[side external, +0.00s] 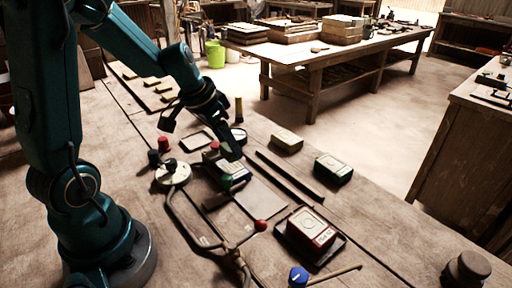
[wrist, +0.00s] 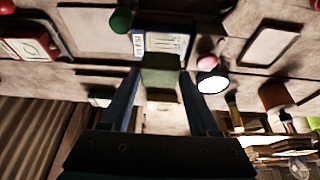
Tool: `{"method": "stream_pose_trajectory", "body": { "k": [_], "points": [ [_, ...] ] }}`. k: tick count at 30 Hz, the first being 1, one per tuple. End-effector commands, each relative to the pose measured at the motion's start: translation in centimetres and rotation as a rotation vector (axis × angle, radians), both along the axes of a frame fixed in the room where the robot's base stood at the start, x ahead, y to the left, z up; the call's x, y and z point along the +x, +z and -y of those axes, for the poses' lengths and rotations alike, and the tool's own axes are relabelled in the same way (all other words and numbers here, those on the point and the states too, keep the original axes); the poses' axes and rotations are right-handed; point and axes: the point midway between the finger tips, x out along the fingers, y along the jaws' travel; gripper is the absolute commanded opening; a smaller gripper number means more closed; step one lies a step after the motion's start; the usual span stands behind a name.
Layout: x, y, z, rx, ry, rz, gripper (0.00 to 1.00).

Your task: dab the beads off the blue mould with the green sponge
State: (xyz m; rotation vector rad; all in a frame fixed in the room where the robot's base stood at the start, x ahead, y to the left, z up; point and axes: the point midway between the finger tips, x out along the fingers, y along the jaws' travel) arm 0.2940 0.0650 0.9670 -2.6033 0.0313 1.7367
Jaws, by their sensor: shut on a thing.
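My gripper (wrist: 162,78) is shut on the green sponge (wrist: 160,72), a small dark green block between the fingertips in the wrist view. In the side view my gripper (side external: 230,152) is low over the middle of the bench. The blue mould (wrist: 160,44) lies just beyond the sponge in the wrist view, with pale panels on its top. I cannot tell whether the sponge touches the mould. Separate beads are too small to tell.
A green knob (side external: 226,181) stands close to the mould. A red tin (side external: 311,228), a green tin (side external: 333,168) and a yellowish tin (side external: 287,140) stand to the right. A grey plate (side external: 261,199) lies in front. Curved tubing (side external: 190,222) and a blue knob (side external: 298,276) are nearer.

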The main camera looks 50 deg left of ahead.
Motion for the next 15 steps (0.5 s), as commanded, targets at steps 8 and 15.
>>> {"method": "stream_pose_trajectory", "body": {
  "k": [8, 15],
  "points": [
    [0.0, 2.2, -0.1, 0.005, 0.002, 0.002, 0.17],
    [0.0, 3.8, -0.1, 0.004, 0.002, 0.002, 0.17]
  ]
}}
